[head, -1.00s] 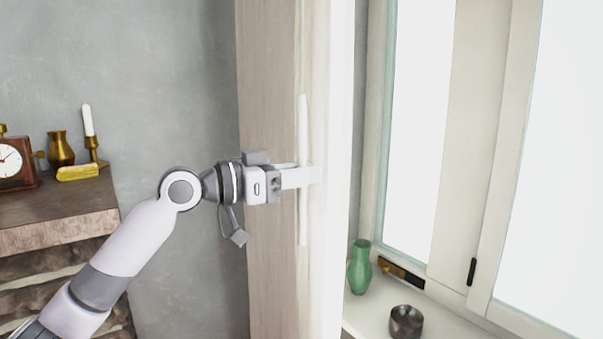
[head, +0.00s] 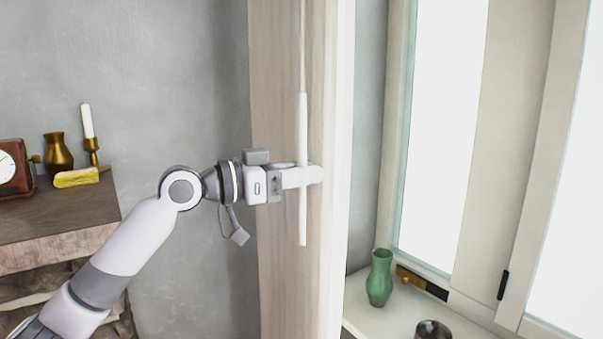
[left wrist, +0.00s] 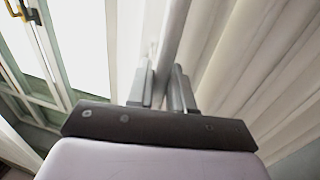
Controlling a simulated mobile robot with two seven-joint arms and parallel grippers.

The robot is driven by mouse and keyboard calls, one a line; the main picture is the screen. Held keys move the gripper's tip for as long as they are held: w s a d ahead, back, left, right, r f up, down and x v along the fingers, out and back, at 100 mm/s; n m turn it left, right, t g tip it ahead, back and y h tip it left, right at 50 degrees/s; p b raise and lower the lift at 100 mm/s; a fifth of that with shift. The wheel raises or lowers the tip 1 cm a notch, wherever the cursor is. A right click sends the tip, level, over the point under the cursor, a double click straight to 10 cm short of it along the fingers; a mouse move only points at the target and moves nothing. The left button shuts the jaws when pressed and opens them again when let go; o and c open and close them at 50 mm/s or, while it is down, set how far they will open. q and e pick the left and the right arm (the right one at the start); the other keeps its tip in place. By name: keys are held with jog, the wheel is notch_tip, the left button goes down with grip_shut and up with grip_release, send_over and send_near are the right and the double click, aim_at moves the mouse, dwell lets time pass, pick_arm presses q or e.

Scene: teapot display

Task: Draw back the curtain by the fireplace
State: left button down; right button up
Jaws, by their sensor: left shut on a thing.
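The beige curtain (head: 277,90) hangs in a narrow bunch in the middle of the head view, between the grey wall and the window; its pale folds fill the right of the left wrist view (left wrist: 262,60). A white pull wand (head: 302,120) hangs upright in front of it on a thin cord. My left gripper (head: 306,177) is shut on the wand, below its middle. The wand rises from between the fingers in the left wrist view (left wrist: 172,45). The fireplace mantel (head: 60,245) is at the left. My right gripper is not in view.
On the mantel are a clock (head: 12,168), a brass vase (head: 58,153) and a candlestick (head: 93,150). A green vase (head: 379,278) and a dark bowl (head: 432,331) stand on the sill by the window (head: 445,130).

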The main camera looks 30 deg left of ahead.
pick_arm(q)
jog(key=c, duration=1.2)
grip_release()
jog(key=shift+o, duration=0.2)
jog(key=b+v, duration=0.3)
jog(key=v, duration=0.4)
jog(key=shift+s, duration=0.1)
